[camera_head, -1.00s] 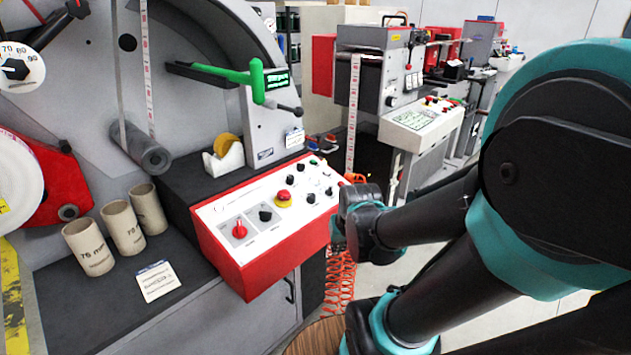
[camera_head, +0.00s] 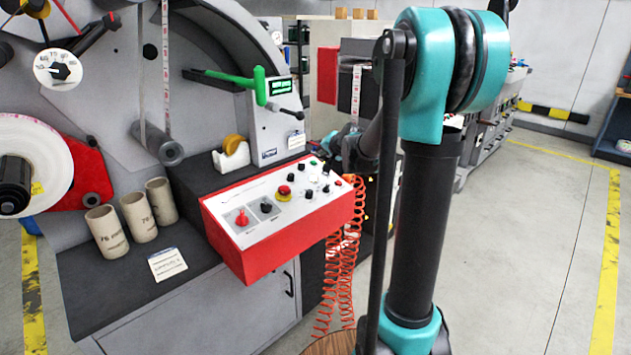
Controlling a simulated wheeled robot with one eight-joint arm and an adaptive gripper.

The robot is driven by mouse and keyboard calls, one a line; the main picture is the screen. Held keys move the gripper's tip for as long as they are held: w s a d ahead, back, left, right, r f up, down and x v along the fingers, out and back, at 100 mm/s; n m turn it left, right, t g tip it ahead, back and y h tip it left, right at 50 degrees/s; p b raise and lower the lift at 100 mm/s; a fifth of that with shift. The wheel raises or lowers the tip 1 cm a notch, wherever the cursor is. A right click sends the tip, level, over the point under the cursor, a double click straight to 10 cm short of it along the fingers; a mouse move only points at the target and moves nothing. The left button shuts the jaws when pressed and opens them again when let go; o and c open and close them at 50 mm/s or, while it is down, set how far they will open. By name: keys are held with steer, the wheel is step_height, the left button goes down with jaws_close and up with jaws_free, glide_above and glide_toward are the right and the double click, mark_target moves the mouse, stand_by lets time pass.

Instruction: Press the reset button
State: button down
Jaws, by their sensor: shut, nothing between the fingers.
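The red control box (camera_head: 238,263) has a sloped white panel with several small controls. Small black, white and green buttons (camera_head: 313,163) are toward the far right. The labels are too small to read, so I cannot tell which one is the reset button. My teal and black wrist is just beyond the panel's far right edge. I cannot make out my gripper's fingers there.
A green-handled lever (camera_head: 235,79) and a tape dispenser (camera_head: 232,157) stand behind the panel. Cardboard cores (camera_head: 138,217) and a white card (camera_head: 167,263) are on the dark bench at left. Orange coiled hose (camera_head: 343,265) hangs at the box's right. Open floor lies farther right.

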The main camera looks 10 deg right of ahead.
mark_target(313, 178)
steer(key=shift+f, duration=0.1)
stand_by(0.3)
steer(key=shift+w+a+f, duration=0.25)
steer(key=shift+w+f, duration=0.1)
steer(key=shift+f, duration=1.05)
steer(key=shift+w+a+f, duration=0.2)
steer(key=shift+w+f, duration=0.1)
steer(key=shift+f, duration=1.05)
steer(key=shift+w+a+f, duration=0.25)
steer(key=shift+w+f, duration=0.1)
steer(key=shift+f, duration=1.05)
steer(key=shift+f, duration=0.15)
steer(key=shift+a+f, duration=0.1)
steer(key=shift+f, duration=0.15)
steer(key=shift+w+f, duration=0.15)
steer(key=shift+f, duration=0.25)
steer(key=shift+r, duration=0.85)
